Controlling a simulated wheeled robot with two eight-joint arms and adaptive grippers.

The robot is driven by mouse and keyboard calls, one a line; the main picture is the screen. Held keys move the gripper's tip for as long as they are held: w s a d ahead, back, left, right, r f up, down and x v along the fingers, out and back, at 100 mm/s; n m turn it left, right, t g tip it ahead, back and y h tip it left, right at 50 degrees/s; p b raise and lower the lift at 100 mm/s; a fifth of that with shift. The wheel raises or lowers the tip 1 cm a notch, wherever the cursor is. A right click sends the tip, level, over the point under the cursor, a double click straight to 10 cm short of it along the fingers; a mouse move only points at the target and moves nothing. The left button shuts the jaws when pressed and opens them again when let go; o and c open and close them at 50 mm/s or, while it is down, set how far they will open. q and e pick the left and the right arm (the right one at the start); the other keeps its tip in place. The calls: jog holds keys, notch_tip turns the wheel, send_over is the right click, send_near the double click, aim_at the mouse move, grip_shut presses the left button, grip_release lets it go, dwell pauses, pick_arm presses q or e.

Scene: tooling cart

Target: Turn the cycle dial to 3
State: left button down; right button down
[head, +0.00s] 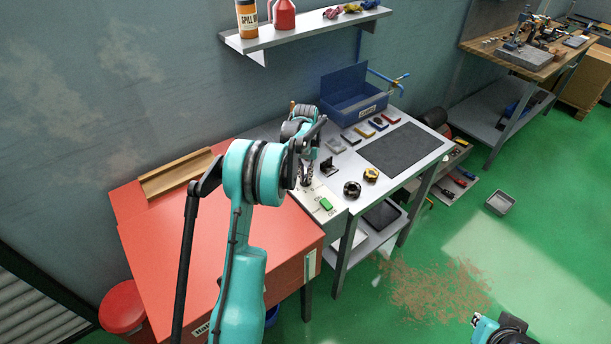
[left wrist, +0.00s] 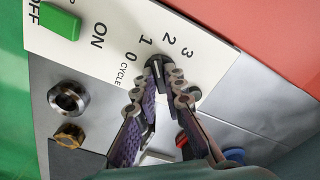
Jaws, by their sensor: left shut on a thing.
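The cycle dial (left wrist: 156,64) is a small dark knob on a white panel (left wrist: 105,62), with 0, 1, 2 and 3 printed around it and "CYCLE" beside it. My left gripper (left wrist: 158,76) is shut on the dial, one finger on each side. The fingers partly cover the knob, and I cannot tell for sure which number it points to. In the head view, my left gripper (head: 305,180) reaches down to the panel (head: 315,196), and the dial is hidden.
A green ON/OFF switch (head: 325,203) sits on the same panel. A blue bin (head: 358,105), several small coloured blocks and a dark mat (head: 400,148) lie farther along the worktop. A red cabinet (head: 180,240) stands left.

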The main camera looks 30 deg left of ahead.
aim_at(305, 177)
pick_arm(q)
jog(key=m, duration=1.3)
jog(key=shift+m, duration=0.3)
dwell(0.4)
jog(key=c, duration=1.6)
grip_release()
notch_tip(305, 177, up, 12)
